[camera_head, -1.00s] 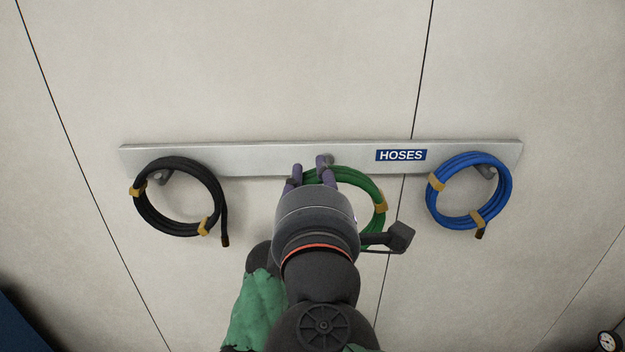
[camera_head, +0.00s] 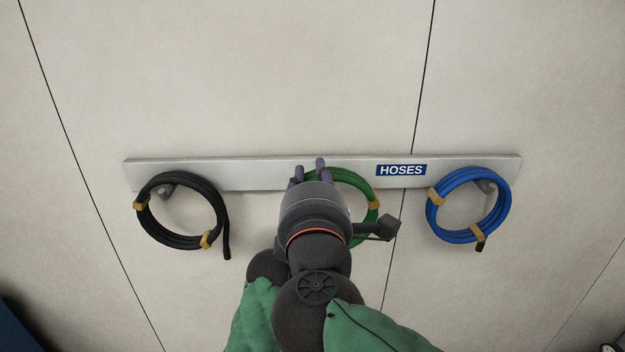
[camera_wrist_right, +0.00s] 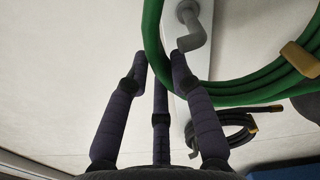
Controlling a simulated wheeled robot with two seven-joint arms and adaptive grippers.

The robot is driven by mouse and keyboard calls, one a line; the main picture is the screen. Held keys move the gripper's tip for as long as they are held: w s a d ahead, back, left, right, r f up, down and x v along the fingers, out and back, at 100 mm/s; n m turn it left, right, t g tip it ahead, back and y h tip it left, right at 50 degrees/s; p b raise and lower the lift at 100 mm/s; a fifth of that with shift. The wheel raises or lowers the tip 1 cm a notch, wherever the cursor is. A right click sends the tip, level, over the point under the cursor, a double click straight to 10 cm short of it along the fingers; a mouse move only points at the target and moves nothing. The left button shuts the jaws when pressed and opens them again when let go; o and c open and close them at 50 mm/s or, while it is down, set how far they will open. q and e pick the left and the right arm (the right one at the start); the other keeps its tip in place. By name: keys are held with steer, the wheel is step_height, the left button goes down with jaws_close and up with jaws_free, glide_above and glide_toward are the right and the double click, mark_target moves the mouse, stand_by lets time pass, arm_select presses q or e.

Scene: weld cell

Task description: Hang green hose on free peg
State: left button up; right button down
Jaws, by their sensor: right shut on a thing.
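The green hose (camera_head: 365,188) is a coil with yellow ties, in front of the middle of the grey rail (camera_head: 260,175). My right gripper (camera_head: 309,170) is shut on the coil's left side; its palm hides much of the coil in the head view. In the right wrist view the green hose (camera_wrist_right: 152,45) runs between my fingertips (camera_wrist_right: 160,62). There a grey hooked peg (camera_wrist_right: 190,28) shows within the ring's outline, close to the right fingertip. I cannot tell whether the peg passes through the coil. My left gripper is out of view.
A black hose (camera_head: 145,222) hangs at the rail's left end, a blue hose (camera_head: 505,215) at its right end. A blue HOSES label (camera_head: 401,170) is on the rail. The rail between the black hose and my gripper is clear.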

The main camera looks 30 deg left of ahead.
mark_target(311, 164)
steer(key=shift+x, duration=1.1)
steer(key=shift+w+a+f+b, duration=0.35)
steer(key=shift+w+f+b, duration=0.15)
steer(key=shift+f+b, duration=0.4)
steer(key=shift+b, duration=0.15)
steer(key=shift+w, duration=0.1)
